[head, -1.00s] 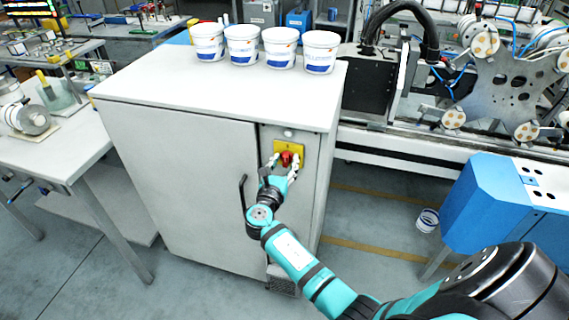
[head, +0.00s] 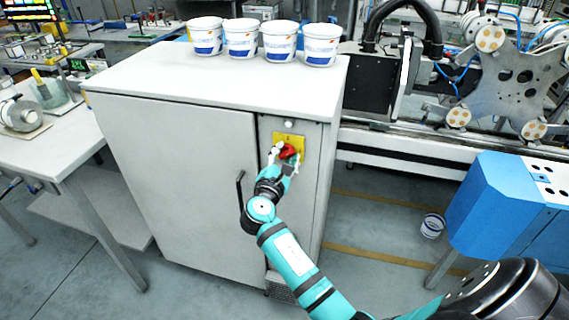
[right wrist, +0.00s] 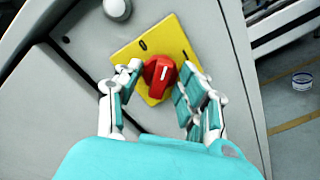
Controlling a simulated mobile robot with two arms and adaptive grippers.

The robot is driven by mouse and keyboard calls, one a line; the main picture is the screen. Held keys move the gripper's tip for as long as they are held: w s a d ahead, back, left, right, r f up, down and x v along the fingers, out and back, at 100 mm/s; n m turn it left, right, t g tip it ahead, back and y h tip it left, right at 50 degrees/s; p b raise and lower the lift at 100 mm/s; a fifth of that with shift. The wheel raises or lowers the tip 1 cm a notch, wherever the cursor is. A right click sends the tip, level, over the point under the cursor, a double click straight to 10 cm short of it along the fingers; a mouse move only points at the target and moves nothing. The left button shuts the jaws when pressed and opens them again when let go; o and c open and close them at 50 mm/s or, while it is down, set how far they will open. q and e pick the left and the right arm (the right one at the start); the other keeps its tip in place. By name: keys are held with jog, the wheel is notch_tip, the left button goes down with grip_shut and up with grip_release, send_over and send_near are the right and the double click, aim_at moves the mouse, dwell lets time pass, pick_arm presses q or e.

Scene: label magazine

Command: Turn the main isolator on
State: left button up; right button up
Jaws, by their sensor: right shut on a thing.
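The main isolator is a red rotary knob (head: 288,151) on a yellow plate (head: 301,145), on the narrow right front panel of a grey cabinet (head: 180,180). In the right wrist view the red knob (right wrist: 157,78) carries a white pointer line and the yellow plate (right wrist: 176,37) has a dark mark near its upper left edge. My right gripper (head: 284,160) is shut on the knob, with one finger on each side; the fingers also show in the right wrist view (right wrist: 158,82). The knob looks tilted in the head view. My left gripper is not in view.
Several white tubs (head: 242,40) stand on the cabinet top. A dark door handle (head: 240,190) sits left of my right gripper. A round pale button (right wrist: 117,9) is above the plate. A blue machine housing (head: 490,200) stands to the right, with floor space between.

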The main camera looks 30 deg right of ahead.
jog(key=m+b, duration=0.4)
jog(key=shift+f+m, duration=0.3)
jog(key=shift+f, duration=0.05)
jog(key=shift+r+m+b, duration=0.1)
jog(key=shift+m+b, duration=1.4)
jog(key=shift+m, duration=0.3)
jog(key=o, duration=1.2)
jog(key=shift+s+r, duration=0.1)
jog(key=shift+r, duration=0.05)
jog(key=v, duration=0.7)
jog(key=shift+s+a, duration=0.2)
